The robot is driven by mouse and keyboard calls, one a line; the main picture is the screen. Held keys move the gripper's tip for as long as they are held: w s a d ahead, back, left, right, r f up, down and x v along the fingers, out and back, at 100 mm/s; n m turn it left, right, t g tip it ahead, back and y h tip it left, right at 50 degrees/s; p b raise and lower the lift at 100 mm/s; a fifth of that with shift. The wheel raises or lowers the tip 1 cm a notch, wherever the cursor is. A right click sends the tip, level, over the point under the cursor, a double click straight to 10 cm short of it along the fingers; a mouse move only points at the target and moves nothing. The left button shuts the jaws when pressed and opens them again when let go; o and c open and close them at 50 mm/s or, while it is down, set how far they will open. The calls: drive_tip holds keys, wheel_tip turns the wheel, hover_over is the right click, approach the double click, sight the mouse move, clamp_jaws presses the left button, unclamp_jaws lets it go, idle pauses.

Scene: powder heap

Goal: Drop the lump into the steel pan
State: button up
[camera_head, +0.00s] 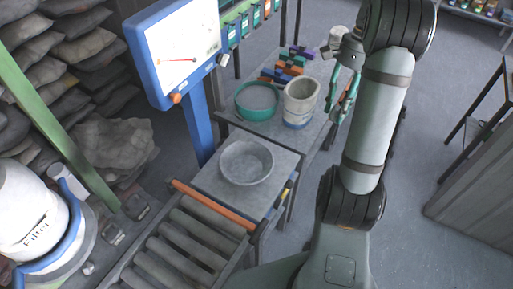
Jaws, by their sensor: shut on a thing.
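The steel pan (246,176) is a round, shallow grey pan. It stands on the flat plate at the end of the roller conveyor, and no lump shows in it. My gripper (342,112) has teal fingers and points down, to the right of the white bucket and well up and right of the pan. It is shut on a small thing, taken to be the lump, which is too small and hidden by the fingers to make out. A teal bowl (256,115) with grey powder stands behind the pan.
A whitish bucket (300,105) stands beside the bowl. A blue-framed scale display (180,50) on a blue post rises left of the pan. An orange bar (210,208) crosses the conveyor rollers (180,240) in front. Coloured boxes (290,65) lie behind.

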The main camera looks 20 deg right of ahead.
drive_tip(key=w+a+f+m+b, duration=0.2)
drive_tip(key=w+a+f+b, duration=0.3)
drive_tip(key=f, duration=0.5)
drive_tip(key=w+a+f+m+t+b, duration=0.1)
drive_tip(key=w+a+f+b, duration=0.4)
drive_tip(key=a+f, duration=0.3)
drive_tip(key=w+a+f+m+b, duration=0.2)
drive_tip(key=w+a+f+b, duration=0.3)
drive_tip(key=f, duration=0.8)
drive_tip(key=shift+w+a+m+y, duration=0.15)
drive_tip(key=shift+w+a, duration=0.05)
drive_tip(key=shift+a, duration=0.5)
drive_tip(key=shift+w+a+m+y, duration=0.15)
drive_tip(key=shift+a, duration=0.5)
drive_tip(key=o, duration=1.2)
drive_tip(key=v, duration=1.2)
drive_tip(key=shift+s+r, duration=0.1)
drive_tip(key=shift+s, duration=0.15)
